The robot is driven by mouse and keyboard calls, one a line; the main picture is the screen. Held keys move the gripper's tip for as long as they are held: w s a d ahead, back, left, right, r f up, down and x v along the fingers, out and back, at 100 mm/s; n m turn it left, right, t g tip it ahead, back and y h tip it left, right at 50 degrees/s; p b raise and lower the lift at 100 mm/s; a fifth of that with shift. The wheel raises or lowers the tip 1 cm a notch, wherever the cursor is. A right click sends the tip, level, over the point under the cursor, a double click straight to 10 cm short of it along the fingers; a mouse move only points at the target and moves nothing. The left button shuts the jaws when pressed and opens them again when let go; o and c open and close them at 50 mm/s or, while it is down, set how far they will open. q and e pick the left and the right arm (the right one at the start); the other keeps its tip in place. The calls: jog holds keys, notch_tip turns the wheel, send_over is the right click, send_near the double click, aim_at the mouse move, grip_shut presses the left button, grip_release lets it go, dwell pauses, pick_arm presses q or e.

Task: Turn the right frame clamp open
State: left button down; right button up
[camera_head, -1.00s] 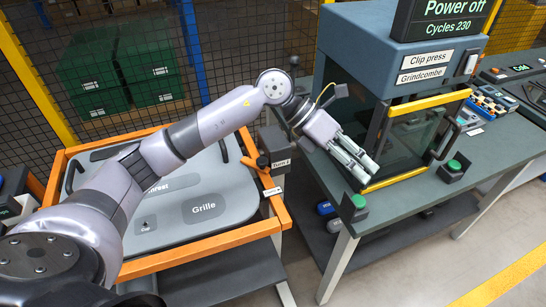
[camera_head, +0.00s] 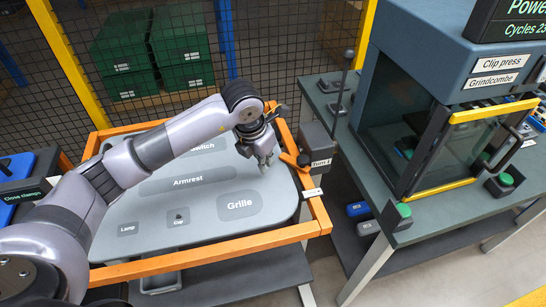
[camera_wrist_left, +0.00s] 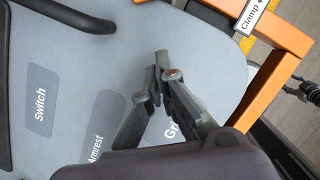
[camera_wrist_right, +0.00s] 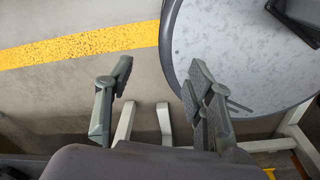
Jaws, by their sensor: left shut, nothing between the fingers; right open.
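The orange frame (camera_head: 222,257) surrounds a grey panel (camera_head: 165,232) marked Switch, Armrest, Grille, Lamp and Cap. On its right side the right frame clamp (camera_head: 289,159) shows as an orange lever with a dark knob, beside a grey box labelled "Turn". My left gripper (camera_head: 265,160) is just left of this lever, over the panel, shut and empty. In the left wrist view its fingertips (camera_wrist_left: 162,62) meet above the panel near the Grille mark; a white "Clamp" label (camera_wrist_left: 254,14) is on the frame. My right gripper (camera_wrist_right: 160,72) is open and empty, and is outside the head view.
The clip press (camera_head: 440,105) stands on a green-grey table (camera_head: 430,221) at right, with a green button (camera_head: 404,210) at its front corner. A "Close clamps" box (camera_head: 27,195) is at left. A round grey table (camera_wrist_right: 250,50) shows in the right wrist view.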

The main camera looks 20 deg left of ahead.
aim_at(277, 167)
pick_arm(q)
jog(key=p+x, duration=0.1)
jog(key=x, duration=0.3)
jog(key=shift+a, duration=0.15)
jog(key=w, duration=0.1)
jog(key=w+d+p, duration=0.1)
jog(key=w, duration=0.1)
jog(key=shift+d+f, duration=0.1)
jog(key=shift+w+d+f+p, duration=0.1)
jog(key=shift+w+p, duration=0.25)
jog(key=shift+w, duration=0.15)
pick_arm(e)
jog(key=r, duration=0.1)
jog(key=w+a+r, duration=0.1)
jog(key=w+r, duration=0.1)
jog(key=shift+a+r, duration=0.15)
jog(key=shift+a, duration=0.15)
jog(key=shift+s, duration=0.15)
